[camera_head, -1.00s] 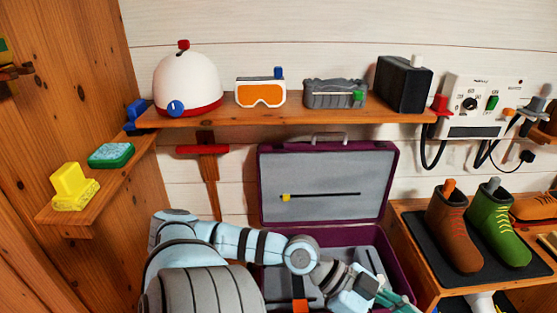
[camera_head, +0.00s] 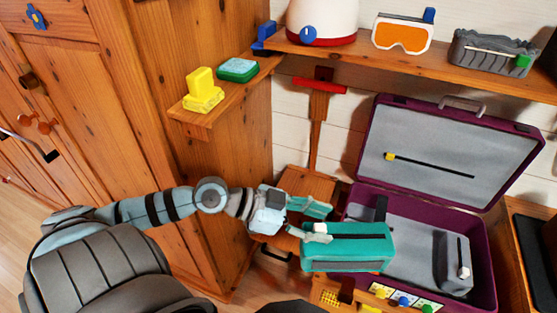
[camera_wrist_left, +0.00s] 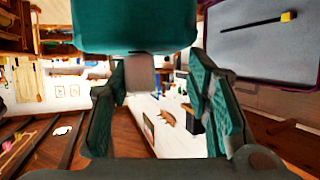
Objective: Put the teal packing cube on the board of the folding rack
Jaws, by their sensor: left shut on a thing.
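The teal packing cube (camera_head: 350,257) is a block with a dark strip on top and a pale tab at its left end. My left gripper (camera_head: 318,222) is shut on it at that end and holds it up in front of the open suitcase's left side. In the left wrist view the cube (camera_wrist_left: 135,28) fills the top, with a pale grey tab between the fingers of the left gripper (camera_wrist_left: 155,85). A wooden surface (camera_head: 308,185) lies behind the gripper; I cannot tell whether it belongs to the folding rack. My right gripper is out of view.
The purple suitcase (camera_head: 485,262) stands open with a grey block (camera_head: 453,262) inside. A small corner shelf (camera_head: 205,122) holds a yellow object and a teal-green sponge-like one. A wooden wardrobe (camera_head: 120,120) stands at left. The wall shelf (camera_head: 460,68) holds goggles and other items.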

